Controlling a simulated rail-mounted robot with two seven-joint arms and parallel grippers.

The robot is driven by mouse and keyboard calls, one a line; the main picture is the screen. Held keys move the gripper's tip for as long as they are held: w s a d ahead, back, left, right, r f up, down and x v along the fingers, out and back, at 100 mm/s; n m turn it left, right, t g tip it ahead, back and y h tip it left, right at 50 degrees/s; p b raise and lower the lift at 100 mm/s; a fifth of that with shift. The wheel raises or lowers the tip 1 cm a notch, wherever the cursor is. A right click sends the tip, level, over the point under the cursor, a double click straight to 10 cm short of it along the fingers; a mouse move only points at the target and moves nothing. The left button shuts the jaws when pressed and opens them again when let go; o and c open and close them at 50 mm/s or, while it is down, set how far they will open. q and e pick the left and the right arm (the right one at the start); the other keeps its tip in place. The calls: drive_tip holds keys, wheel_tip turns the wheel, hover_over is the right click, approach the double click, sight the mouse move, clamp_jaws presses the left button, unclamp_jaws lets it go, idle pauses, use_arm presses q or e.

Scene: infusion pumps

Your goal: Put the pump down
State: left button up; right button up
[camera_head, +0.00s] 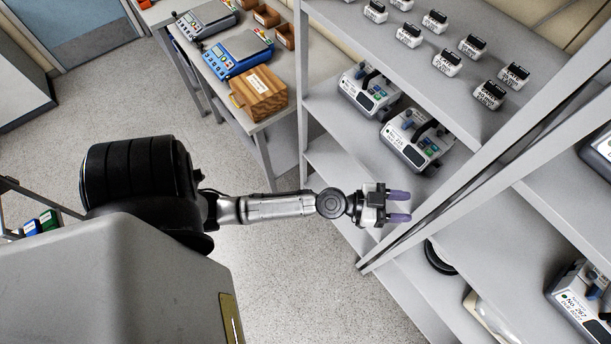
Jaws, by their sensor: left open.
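My left gripper (399,207) reaches right toward the shelving unit. Its two purple fingers are apart, with nothing between them. Two white and grey pumps with dark handles stand side by side on the middle shelf, above the gripper in the picture: the left pump (369,92) and the right pump (416,138). The gripper is apart from both. Another pump (583,302) with a label stands on a shelf at the lower right. My right gripper is not in view.
Several small labelled units (447,63) stand on the upper shelf. Grey shelf posts (470,160) run close to my left gripper. The floor (290,290) below my arm is clear.

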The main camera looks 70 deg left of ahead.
use_arm(q)
drive_tip(key=s+d+f+m+g+h, duration=0.2)
drive_tip(key=s+d+f+m+g, duration=0.1)
drive_tip(key=s+d+g, duration=0.3)
drive_tip(key=s+a+f+n+g+y, duration=0.3)
drive_tip(key=s+a+g+y, duration=0.1)
drive_tip(key=s, duration=0.4)
drive_tip(key=s+a+f+n+g+y, duration=0.3)
drive_tip(key=s+a+y, duration=0.1)
drive_tip(key=s, duration=0.5)
drive_tip(key=shift+g+y, duration=0.4)
drive_tip(key=shift+y, duration=0.4)
